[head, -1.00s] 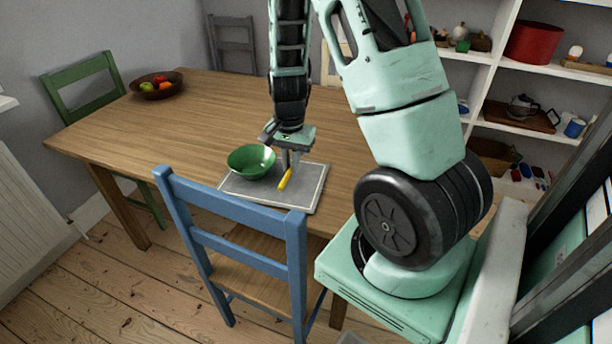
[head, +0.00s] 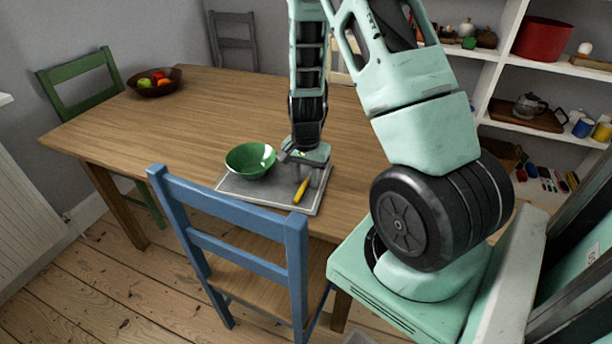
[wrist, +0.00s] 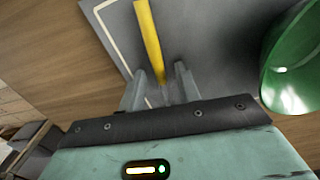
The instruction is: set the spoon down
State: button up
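The spoon (head: 300,191), of which a yellow handle shows, is over the right part of the grey placemat (head: 240,189) and looks to be lying on it. My gripper (head: 306,173) is low over the mat at the spoon's far end. In the wrist view, the yellow handle (wrist: 149,38) runs down between the two fingers of my gripper (wrist: 160,80). The fingers stand apart, with a gap on each side of the spoon. The spoon's other end is hidden by my gripper.
A green bowl (head: 251,160) stands on the mat's left part, close to my gripper; it also shows in the wrist view (wrist: 294,62). A blue chair (head: 230,252) stands at the table's front edge. The wooden table (head: 190,115) is clear towards the fruit bowl (head: 154,88).

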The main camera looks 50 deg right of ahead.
aim_at(306, 181)
notch_tip(306, 181, up, 12)
jog(key=p, duration=0.1)
jog(key=a+r+n, duration=0.2)
jog(key=a+n, duration=0.1)
jog(key=a, duration=0.4)
jog(key=s+a+r+n, duration=0.1)
jog(key=a+n, duration=0.3)
jog(key=a, duration=0.3)
jog(key=s+a+r+n+y, duration=0.1)
jog(key=a+r+n, duration=0.1)
jog(key=a, duration=0.6)
jog(key=shift+s+a+r+n, duration=0.1)
jog(key=shift+s+r+n, duration=0.2)
jog(key=shift+n, duration=0.5)
jog(key=s+a+r+n, duration=0.3)
jog(key=s+a+n, duration=0.8)
jog(key=s, duration=0.3)
jog(key=shift+a+r+n, duration=0.2)
jog(key=shift+a+n, duration=0.1)
jog(key=shift+a, duration=0.25)
